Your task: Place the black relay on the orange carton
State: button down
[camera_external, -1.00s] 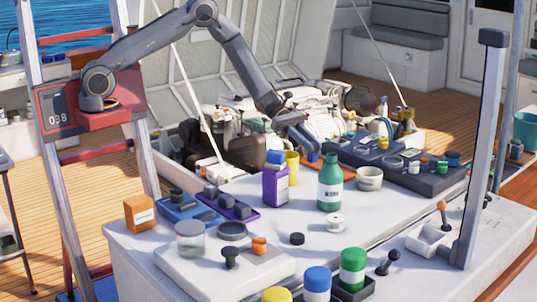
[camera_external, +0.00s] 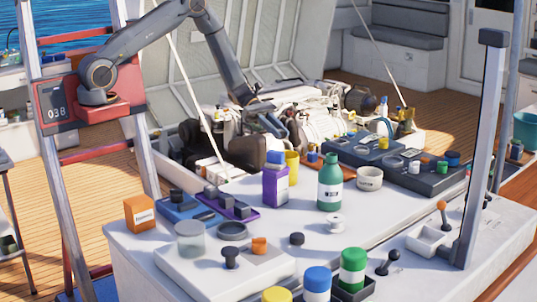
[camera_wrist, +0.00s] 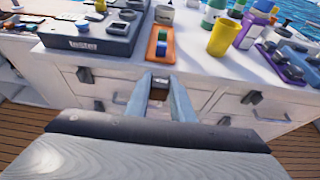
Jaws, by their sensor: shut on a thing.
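The orange carton (camera_external: 139,214) stands upright on the near left of the white worktop in the external view; it does not show in the wrist view. My gripper (camera_wrist: 160,78) is shut on a small dark block, seemingly the black relay (camera_wrist: 159,93), which is partly hidden between the fingers. It hangs in front of the worktop's edge, above the drawer fronts. In the external view my gripper (camera_external: 283,131) is beyond the worktop's far edge, well away from the carton, and the held block cannot be made out there.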

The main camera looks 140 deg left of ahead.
jog(key=w+d+r+m+g+h+b, duration=0.1)
jog(key=w+d+r+m+h, duration=0.35)
jog(key=w+d, duration=0.95)
jog(key=w+d+r+m+g+h+b, duration=0.1)
jog(key=w+d+r+m+h+b, duration=0.3)
jog(key=w+d, duration=1)
notch_tip(320, 180, up, 6)
jog(key=m+g+h+p, duration=0.1)
jog(key=m+g+h, duration=0.35)
jog(key=g, duration=0.25)
send_over(139, 199)
jog(key=shift+t, duration=0.4)
jog(key=shift+a+f+p, duration=0.1)
jog(key=shift+f+p, duration=0.85)
jog(key=shift+f, duration=3.9)
jog(key=shift+f, duration=0.1)
jog(key=c, duration=1.6)
grip_release()
jog(key=shift+o, duration=0.3)
